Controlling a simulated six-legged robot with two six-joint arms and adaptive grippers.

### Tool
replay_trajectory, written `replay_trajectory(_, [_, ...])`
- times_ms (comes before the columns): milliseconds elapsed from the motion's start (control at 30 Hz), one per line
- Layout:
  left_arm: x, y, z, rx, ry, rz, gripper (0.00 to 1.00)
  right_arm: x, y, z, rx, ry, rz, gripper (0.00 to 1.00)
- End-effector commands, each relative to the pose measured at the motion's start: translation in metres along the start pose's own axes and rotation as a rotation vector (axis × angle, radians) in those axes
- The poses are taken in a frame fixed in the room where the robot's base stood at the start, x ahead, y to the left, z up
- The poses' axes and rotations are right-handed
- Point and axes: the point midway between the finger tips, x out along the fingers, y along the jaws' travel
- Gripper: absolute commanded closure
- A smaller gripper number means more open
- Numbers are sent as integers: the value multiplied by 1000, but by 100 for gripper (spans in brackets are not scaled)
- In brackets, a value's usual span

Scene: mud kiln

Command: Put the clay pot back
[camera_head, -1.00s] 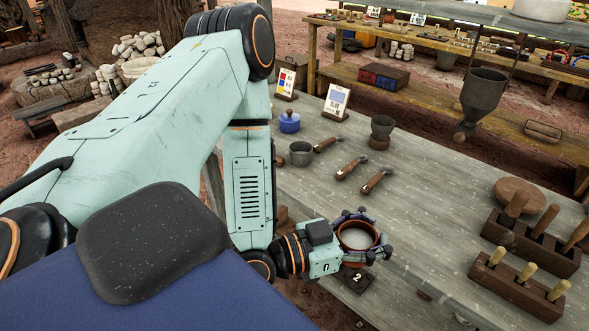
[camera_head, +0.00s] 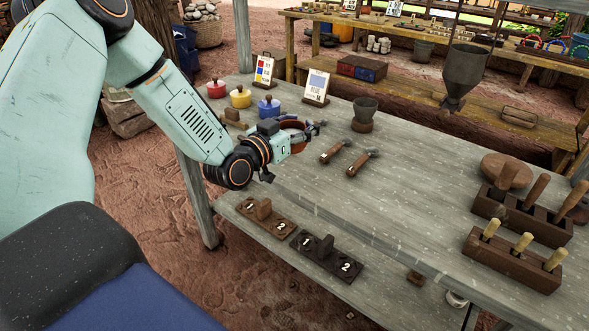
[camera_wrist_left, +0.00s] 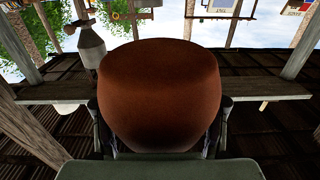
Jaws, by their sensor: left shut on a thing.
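The clay pot (camera_head: 298,127) is reddish brown and mostly hidden behind my left gripper (camera_head: 308,133) in the head view. In the left wrist view the clay pot (camera_wrist_left: 160,95) fills the middle, with a finger of my left gripper along each side of it. My left gripper is shut on the pot and holds it over the left part of the grey wooden table (camera_head: 430,190). I cannot tell whether the pot touches the tabletop. My right gripper does not show.
Red (camera_head: 216,88), yellow (camera_head: 240,96) and blue (camera_head: 268,106) lidded pots stand behind my gripper. Tool blocks (camera_head: 512,260) stand at the right. The table's middle is clear.

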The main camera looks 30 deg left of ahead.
Motion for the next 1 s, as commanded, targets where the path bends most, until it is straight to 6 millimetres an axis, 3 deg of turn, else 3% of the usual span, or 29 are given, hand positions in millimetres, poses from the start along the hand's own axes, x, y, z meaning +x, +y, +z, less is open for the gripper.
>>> replay_trajectory(33, [0,1,16,3,-4,3,95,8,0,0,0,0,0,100])
replay_trajectory(133, [-1,1,33,3,-3,2,95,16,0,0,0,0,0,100])
replay_trajectory(367, [-1,0,49,2,1,0,95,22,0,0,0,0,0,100])
replay_trajectory(600, [-2,0,80,2,0,-1,95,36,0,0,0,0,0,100])
replay_trajectory(967, [-2,-1,84,1,1,-1,95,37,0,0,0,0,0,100])
replay_trajectory(1000, [-2,0,85,1,-1,-1,49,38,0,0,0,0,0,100])
